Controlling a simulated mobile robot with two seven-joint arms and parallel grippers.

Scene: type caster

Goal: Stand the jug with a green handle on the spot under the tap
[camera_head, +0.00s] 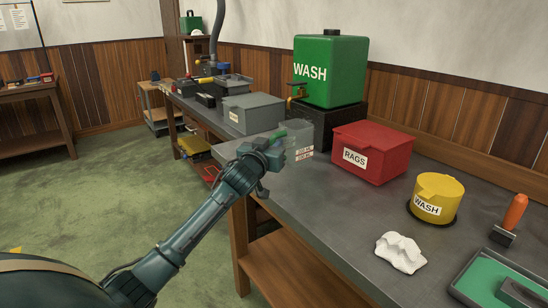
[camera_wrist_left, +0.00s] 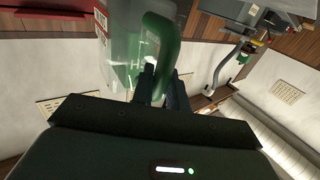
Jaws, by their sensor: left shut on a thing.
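The clear jug (camera_head: 299,141) with red markings is near the bench's left edge, in front of and below the tap (camera_head: 297,93). The tap sits on the green WASH tank (camera_head: 331,70), which stands on a black block. My left gripper (camera_head: 268,148) is shut on the jug's green handle. The wrist view shows the handle (camera_wrist_left: 163,58) between the fingers and the clear jug body (camera_wrist_left: 121,40) beside it. I cannot tell whether the jug's base touches the bench. The spot under the tap is not clearly visible. My right gripper is not in view.
A red RAGS box (camera_head: 372,152) stands right of the jug, and a grey box (camera_head: 250,114) stands to its left. A yellow WASH container (camera_head: 437,198) and a white rag (camera_head: 400,252) are nearer on the bench (camera_head: 330,205). The bench front is mostly clear.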

